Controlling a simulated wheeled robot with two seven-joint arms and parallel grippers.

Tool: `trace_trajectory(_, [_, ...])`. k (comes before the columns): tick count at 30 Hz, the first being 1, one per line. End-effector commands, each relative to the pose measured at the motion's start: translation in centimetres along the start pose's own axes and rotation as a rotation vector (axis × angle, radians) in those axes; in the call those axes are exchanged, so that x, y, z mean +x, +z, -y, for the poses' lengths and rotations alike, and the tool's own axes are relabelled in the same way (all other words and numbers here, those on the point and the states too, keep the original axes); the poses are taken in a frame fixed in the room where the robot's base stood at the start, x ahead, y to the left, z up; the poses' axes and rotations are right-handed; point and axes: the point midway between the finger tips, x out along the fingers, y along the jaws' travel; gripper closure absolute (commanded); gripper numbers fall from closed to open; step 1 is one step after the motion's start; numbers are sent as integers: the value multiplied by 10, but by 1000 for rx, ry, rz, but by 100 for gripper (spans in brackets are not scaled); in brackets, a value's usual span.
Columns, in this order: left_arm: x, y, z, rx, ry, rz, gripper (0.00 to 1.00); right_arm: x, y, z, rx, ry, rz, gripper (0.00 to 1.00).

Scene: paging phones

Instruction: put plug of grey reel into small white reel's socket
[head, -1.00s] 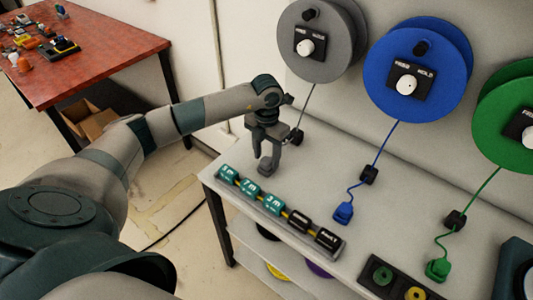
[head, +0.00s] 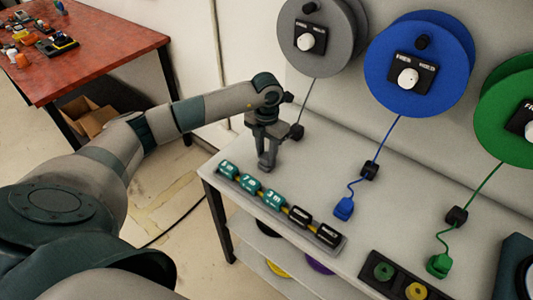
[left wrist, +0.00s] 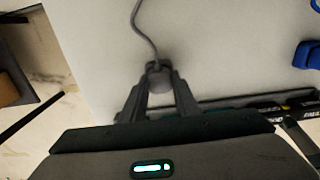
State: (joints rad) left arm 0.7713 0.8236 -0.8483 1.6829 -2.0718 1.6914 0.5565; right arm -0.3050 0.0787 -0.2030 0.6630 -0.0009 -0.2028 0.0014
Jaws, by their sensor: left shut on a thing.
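The grey reel (head: 318,66) hangs on the back panel at the upper middle of the head view. Its cord runs down to a black block (head: 297,131) behind my left gripper. My left gripper (head: 267,166) points down over the left end of the grey bench and is shut on the grey plug. In the left wrist view the grey plug (left wrist: 157,72) sits between the fingertips, with its grey cord (left wrist: 138,22) leading away. In the head view the fingers mostly hide the plug. I see no small white reel or its socket. My right gripper is out of view.
A tray of labelled teal and black blocks (head: 275,200) lies in front of the gripper. Blue (head: 343,208) and green (head: 439,264) plugs lie to the right under their reels. A black holder (head: 375,288) is at the bottom right. A red table (head: 110,55) stands far left.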

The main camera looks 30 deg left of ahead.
Motion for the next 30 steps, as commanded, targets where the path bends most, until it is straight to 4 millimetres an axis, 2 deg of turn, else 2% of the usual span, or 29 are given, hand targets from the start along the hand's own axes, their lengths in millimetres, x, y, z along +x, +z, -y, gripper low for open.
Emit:
trace_trajectory(10, [-14,0,0,0,0,1,88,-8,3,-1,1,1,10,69])
trace_trajectory(21, [-38,0,0,0,0,1,88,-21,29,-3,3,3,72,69])
trace_trajectory(30, [-58,0,0,0,0,1,88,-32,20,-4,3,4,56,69])
